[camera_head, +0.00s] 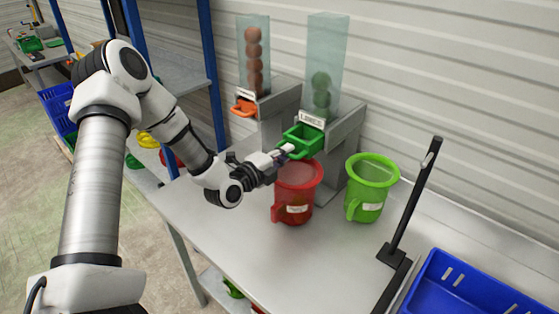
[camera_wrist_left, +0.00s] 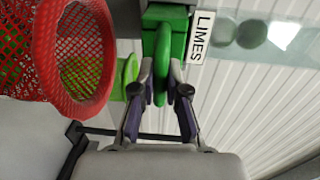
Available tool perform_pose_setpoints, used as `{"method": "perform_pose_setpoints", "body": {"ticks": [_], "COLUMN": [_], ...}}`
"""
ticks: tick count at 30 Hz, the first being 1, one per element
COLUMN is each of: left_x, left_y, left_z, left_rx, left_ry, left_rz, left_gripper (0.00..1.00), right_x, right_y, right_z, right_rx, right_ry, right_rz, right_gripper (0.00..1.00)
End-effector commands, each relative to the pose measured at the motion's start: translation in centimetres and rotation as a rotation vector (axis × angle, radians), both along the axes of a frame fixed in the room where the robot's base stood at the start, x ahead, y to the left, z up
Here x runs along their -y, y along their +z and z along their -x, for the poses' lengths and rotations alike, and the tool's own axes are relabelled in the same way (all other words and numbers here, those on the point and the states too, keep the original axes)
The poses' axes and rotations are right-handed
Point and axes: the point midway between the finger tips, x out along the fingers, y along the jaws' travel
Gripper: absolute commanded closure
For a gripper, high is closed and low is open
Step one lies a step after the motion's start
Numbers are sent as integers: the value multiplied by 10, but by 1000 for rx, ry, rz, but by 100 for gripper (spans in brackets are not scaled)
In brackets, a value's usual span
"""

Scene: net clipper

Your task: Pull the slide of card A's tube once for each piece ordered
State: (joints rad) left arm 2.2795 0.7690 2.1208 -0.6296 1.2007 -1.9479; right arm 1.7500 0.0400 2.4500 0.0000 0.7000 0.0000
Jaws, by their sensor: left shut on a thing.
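The limes tube (camera_head: 329,50) is clear and upright, with a few green limes (camera_head: 321,92) low inside it. Below it, the green slide (camera_head: 304,138) sticks out towards the table front. Its label (camera_wrist_left: 198,38) reads LIMES in the left wrist view. My left gripper (camera_head: 284,153) is shut on the green slide's handle (camera_wrist_left: 160,78), one finger on each side. The second tube (camera_head: 254,45) holds several orange-brown balls above an orange slide (camera_head: 244,107). No readable order card shows. My right gripper is out of view.
A red net-walled jug (camera_head: 293,196) stands just below my left gripper, and a green jug (camera_head: 368,190) stands to its right. A black stand (camera_head: 406,215) and a blue crate (camera_head: 470,285) are at the right. The table front (camera_head: 235,245) is clear.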

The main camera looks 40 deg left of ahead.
Motion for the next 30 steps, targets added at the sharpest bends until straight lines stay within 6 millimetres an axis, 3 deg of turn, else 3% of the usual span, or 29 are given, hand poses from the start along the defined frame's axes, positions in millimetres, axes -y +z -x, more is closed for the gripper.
{"method": "perform_pose_setpoints", "body": {"ticks": [1, 27, 30], "left_x": [2, 6, 6], "left_y": [-8, -7, -6], "left_z": [-2, -63, -62], "left_rx": [-14, -14, -15], "left_ry": [-4, -3, -3], "left_rz": [0, 0, 2], "left_gripper": [100, 100, 100], "right_x": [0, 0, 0], "right_y": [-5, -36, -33], "right_z": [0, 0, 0], "right_rx": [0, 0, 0], "right_ry": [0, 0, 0], "right_rz": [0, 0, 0], "right_gripper": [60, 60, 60]}}
